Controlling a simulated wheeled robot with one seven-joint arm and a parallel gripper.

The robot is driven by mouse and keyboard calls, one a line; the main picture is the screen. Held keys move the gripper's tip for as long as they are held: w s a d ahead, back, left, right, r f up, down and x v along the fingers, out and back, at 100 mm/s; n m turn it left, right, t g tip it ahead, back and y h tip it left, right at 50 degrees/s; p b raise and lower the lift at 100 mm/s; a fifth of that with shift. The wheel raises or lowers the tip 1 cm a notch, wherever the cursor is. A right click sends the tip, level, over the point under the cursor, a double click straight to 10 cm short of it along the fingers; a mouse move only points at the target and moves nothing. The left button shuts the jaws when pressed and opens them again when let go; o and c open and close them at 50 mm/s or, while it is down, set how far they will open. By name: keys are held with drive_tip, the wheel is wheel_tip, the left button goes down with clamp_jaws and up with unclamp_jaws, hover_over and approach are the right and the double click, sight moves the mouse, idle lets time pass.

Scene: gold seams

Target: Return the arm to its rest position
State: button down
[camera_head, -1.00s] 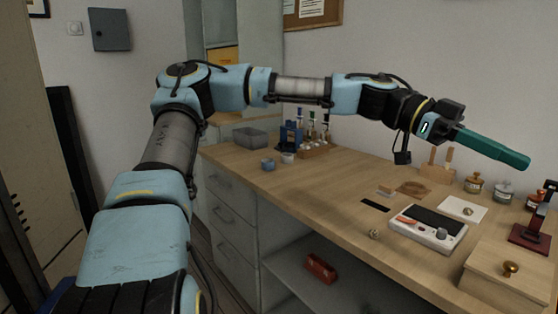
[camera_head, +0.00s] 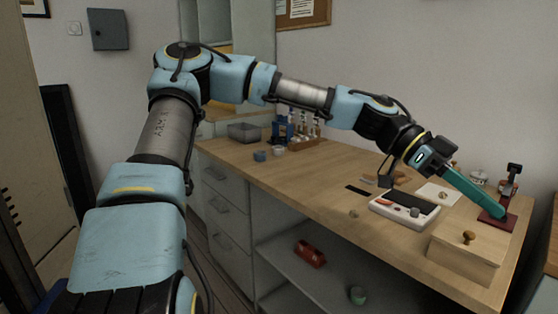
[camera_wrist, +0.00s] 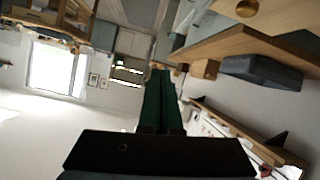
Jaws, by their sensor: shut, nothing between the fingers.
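My gripper (camera_head: 497,213) has long teal fingers, shut with nothing between them. In the head view my arm stretches from the left across the workbench (camera_head: 330,175). The fingers slope down to the right, and their tips overlap the dark red stand (camera_head: 508,196) in the picture; I cannot tell whether they touch it. In the wrist view the shut fingers (camera_wrist: 158,85) point away into the room, and the picture is turned on its side.
A white and black device (camera_head: 404,210), a wooden box with a knob (camera_head: 465,254) and a white sheet (camera_head: 437,194) lie near my gripper. A grey bin (camera_head: 244,131) and a bottle rack (camera_head: 303,143) stand farther back. A red object (camera_head: 310,253) lies on the lower shelf.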

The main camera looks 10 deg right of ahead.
drive_tip(key=w+a+f+n+t+y+b, duration=0.1)
drive_tip(key=w+a+f+n+t, duration=0.2)
drive_tip(key=f, duration=0.4)
drive_tip(key=w+a+f+n+t+y+b, duration=0.1)
drive_tip(key=w+a+f+n+y+b, duration=0.15)
drive_tip(key=a+f, duration=0.4)
drive_tip(key=w+a+f+n+t, duration=0.2)
drive_tip(key=w+a+f+n, duration=0.15)
drive_tip(key=f, duration=0.45)
drive_tip(key=w+a+f+n+t+y+b, duration=0.1)
drive_tip(key=w+a+f+n, duration=0.15)
drive_tip(key=a, duration=0.25)
drive_tip(key=w+a+f+n+t+y+b, duration=0.1)
drive_tip(key=w+a+n, duration=0.1)
drive_tip(key=a+n, duration=0.15)
drive_tip(key=w+a+r+n+t+y+b, duration=0.15)
drive_tip(key=a+n, duration=0.35)
drive_tip(key=a, duration=0.5)
drive_tip(key=w+a+n+t+b, duration=0.25)
drive_tip(key=a+n, duration=0.35)
drive_tip(key=a, duration=0.5)
wheel_tip(320, 180, up, 19)
drive_tip(key=p, duration=1.9)
drive_tip(key=shift+a+t, duration=0.15)
drive_tip(key=shift+t, duration=0.15)
